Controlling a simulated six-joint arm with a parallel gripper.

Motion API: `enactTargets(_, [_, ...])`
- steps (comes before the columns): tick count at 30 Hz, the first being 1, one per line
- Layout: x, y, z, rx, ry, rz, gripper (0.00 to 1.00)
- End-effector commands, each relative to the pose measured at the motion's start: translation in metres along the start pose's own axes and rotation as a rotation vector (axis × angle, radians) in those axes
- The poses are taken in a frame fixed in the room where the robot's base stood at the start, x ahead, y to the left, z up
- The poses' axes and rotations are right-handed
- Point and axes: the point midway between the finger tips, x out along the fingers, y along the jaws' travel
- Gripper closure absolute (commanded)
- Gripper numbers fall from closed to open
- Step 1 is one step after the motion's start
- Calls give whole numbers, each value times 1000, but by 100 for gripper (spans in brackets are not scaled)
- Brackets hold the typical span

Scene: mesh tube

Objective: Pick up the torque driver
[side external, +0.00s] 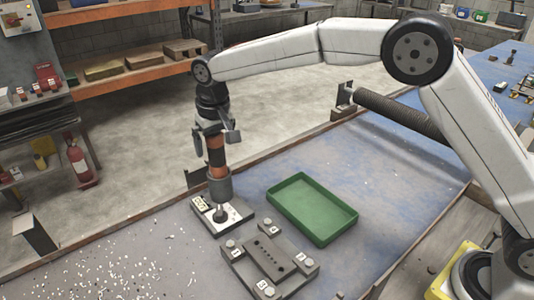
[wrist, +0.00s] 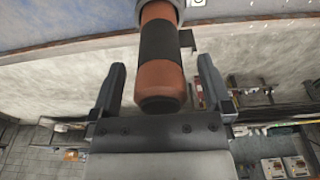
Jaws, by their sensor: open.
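The torque driver (side external: 217,160) stands upright with its tip in a grey holder on a pale base plate (side external: 203,221). Its handle is orange-brown with a black band. My gripper (side external: 213,140) is above it, pointing down, with a finger on each side of the handle's upper end. In the wrist view, the driver handle (wrist: 160,60) lies between the two dark fingers of my gripper (wrist: 160,80). The fingers are open, with a visible gap on both sides of the handle.
A green tray (side external: 351,215) lies to the right on the blue table (side external: 300,160). A dark fixture block with bolts and numbered tags (side external: 262,254) sits in front. Metal chips (side external: 130,265) are scattered at the front left.

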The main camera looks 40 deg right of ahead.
Motion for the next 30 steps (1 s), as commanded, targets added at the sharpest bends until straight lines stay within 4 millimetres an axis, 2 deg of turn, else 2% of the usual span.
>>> enactTargets(11, [0, 0, 0, 0, 0, 0, 0])
enactTargets(18, [0, 0, 0, 0, 0, 0, 76])
enactTargets(20, [0, 0, 0, 0, 0, 0, 95])
enactTargets(21, [0, 0, 0, 0, 0, 0, 100])
enactTargets(30, [-4, 0, -1, 0, 4, -2, 100])
